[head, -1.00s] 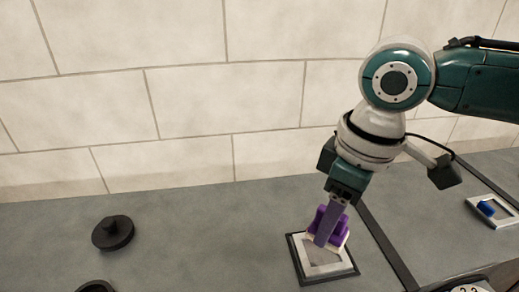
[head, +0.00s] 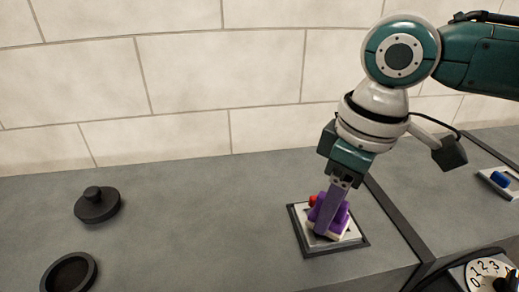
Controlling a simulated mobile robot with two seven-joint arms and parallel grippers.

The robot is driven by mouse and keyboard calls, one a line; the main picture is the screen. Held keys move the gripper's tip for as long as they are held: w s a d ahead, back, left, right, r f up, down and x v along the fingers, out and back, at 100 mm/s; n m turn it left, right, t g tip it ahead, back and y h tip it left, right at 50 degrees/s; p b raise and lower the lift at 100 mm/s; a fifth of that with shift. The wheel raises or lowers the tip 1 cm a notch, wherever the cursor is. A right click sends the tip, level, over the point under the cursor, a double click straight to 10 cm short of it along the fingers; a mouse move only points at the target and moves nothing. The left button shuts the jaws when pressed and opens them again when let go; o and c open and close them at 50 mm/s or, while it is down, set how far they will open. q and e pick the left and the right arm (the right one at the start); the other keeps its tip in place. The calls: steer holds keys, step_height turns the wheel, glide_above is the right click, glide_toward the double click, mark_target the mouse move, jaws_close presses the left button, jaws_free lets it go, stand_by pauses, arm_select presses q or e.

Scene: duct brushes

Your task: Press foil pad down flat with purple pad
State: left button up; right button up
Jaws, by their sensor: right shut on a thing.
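My right gripper (head: 328,219) reaches down from the upper right and is shut on the purple pad (head: 341,217). The purple pad has a pale underside and sits over the middle of the foil pad (head: 350,233), a light square plate in a dark frame. The purple pad and the gripper hide much of the foil pad's face. I cannot tell how firmly they touch or whether the foil lies flat. My left gripper is not in view.
A small red part (head: 312,201) shows just behind the purple pad. A black knobbed lid (head: 97,204) and a round black dish (head: 69,274) lie at left. The counter's middle left is clear.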

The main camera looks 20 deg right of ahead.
steer(key=shift+f, duration=0.5)
stand_by(0.7)
stand_by(0.5)
steer(key=shift+d+f, duration=0.1)
steer(key=shift+f, duration=0.05)
stand_by(1.1)
steer(key=shift+s+r+p, duration=0.1)
steer(key=shift+r+p, duration=0.6)
steer(key=shift+p, duration=0.3)
step_height(320, 180, up, 6)
steer(key=p, duration=0.7)
steer(key=shift+f, duration=0.1)
steer(key=shift+f, duration=0.1)
